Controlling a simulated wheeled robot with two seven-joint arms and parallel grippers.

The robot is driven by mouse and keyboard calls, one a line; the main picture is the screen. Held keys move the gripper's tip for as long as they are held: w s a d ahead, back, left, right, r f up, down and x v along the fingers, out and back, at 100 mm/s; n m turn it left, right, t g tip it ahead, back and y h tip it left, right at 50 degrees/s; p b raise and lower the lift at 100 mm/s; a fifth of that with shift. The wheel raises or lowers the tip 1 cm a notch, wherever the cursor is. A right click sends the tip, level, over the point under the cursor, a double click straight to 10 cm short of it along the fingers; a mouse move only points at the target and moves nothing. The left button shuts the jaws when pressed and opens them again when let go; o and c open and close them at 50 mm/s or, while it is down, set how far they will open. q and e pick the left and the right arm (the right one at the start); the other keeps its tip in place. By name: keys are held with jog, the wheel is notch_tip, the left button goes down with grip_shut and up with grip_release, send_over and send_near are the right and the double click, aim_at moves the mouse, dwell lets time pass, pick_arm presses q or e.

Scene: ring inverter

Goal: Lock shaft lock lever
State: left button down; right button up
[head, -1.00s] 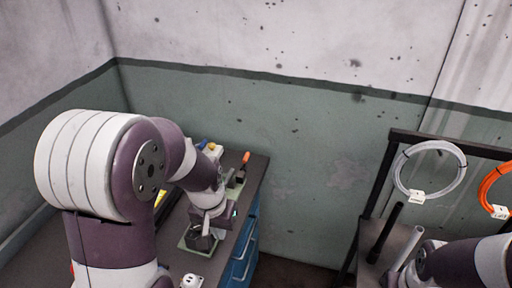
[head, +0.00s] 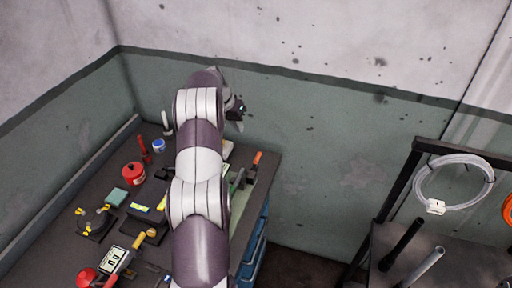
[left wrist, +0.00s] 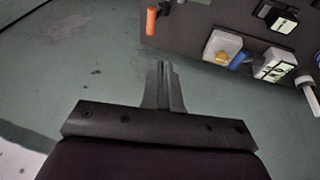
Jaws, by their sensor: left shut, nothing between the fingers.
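I cannot make out the shaft lock lever in either view now. My raised left arm covers the part of the bench (head: 70,205) where a grey device on a green base stood. My left gripper (head: 238,122) is at the far end of the arm, above the bench's back edge and near the wall. In the left wrist view its fingers (left wrist: 163,85) are together and hold nothing, with the green wall behind them. They are apart from everything on the bench. My right gripper is out of view.
The bench carries a red round container (head: 133,173), a blue-lidded jar (head: 159,146), a meter (head: 113,260) and an orange-handled tool (head: 257,158). A dark rack with a white cable coil (head: 453,183) stands at the right. The air around the gripper looks clear.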

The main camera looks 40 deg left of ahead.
pick_arm(q)
jog(key=b, duration=0.3)
send_near(258, 155)
jog(key=a+r, duration=0.1)
jog(key=a, duration=0.2)
notch_tip(258, 155, down, 7)
jog(key=w+d+p, duration=0.1)
jog(key=d+p, duration=0.1)
jog(key=p, duration=0.2)
jog(key=shift+w+d+p, duration=0.3)
jog(key=shift+w+d, duration=0.1)
jog(key=shift+d, duration=0.1)
jog(key=shift+w+d+y, duration=0.1)
jog(key=shift+d+y, duration=0.15)
jog(key=shift+y, duration=0.05)
jog(key=shift+w+d+y, duration=0.1)
jog(key=shift+d+y, duration=0.25)
jog(key=shift+y, duration=0.05)
